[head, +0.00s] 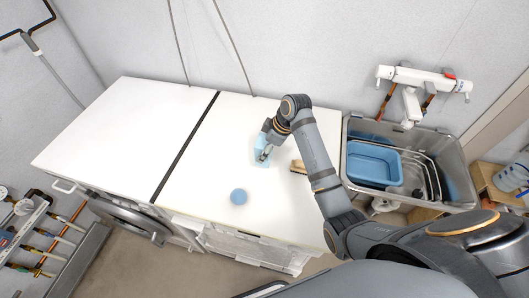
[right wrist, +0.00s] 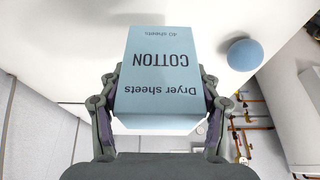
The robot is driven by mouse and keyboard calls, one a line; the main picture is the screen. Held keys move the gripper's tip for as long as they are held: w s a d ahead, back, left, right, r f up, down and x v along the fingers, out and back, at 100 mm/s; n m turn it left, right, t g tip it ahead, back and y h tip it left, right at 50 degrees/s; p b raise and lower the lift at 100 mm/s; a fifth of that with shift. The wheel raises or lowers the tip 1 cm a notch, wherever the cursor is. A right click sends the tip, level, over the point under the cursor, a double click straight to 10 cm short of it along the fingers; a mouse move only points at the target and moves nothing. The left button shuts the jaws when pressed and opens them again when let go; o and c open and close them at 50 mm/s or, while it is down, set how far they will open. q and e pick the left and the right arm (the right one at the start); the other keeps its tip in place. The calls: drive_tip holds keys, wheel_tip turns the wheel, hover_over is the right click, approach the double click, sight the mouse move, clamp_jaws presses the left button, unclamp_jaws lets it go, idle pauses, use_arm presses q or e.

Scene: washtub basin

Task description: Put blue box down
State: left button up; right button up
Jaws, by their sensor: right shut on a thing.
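The blue box (head: 261,146) is a light blue carton over the right white worktop in the head view. In the right wrist view the blue box (right wrist: 160,75) fills the middle, with "Dryer sheets COTTON" reading upside down. My right gripper (head: 265,154) is shut on the box, with one finger on each side of it in the right wrist view (right wrist: 160,100). The box is at or close above the worktop; I cannot tell whether it touches. My left gripper is not in view.
A blue ball (head: 238,196) lies near the worktop's front edge. A wooden brush-like object (head: 298,166) lies right of the box, partly behind my arm. A metal sink with a blue basin (head: 374,164) stands at the right. The left worktop (head: 120,130) is clear.

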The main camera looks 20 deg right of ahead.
drive_tip(key=shift+w+d+f, duration=0.15)
drive_tip(key=shift+w+f, duration=0.35)
drive_tip(key=shift+f, duration=0.1)
drive_tip(key=shift+w+d+f, duration=0.15)
drive_tip(key=shift+w+f, duration=0.3)
drive_tip(key=shift+f, duration=0.1)
wheel_tip(320, 180, down, 2)
drive_tip(key=shift+f+p, duration=0.15)
drive_tip(key=shift+p, duration=0.75)
drive_tip(key=shift+f, duration=0.35)
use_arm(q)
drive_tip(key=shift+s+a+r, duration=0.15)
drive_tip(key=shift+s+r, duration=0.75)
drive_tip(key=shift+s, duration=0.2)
use_arm(e)
drive_tip(key=shift+f, duration=0.1)
drive_tip(key=shift+f, duration=0.15)
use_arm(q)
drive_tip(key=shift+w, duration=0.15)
use_arm(e)
drive_tip(key=o, duration=1.2)
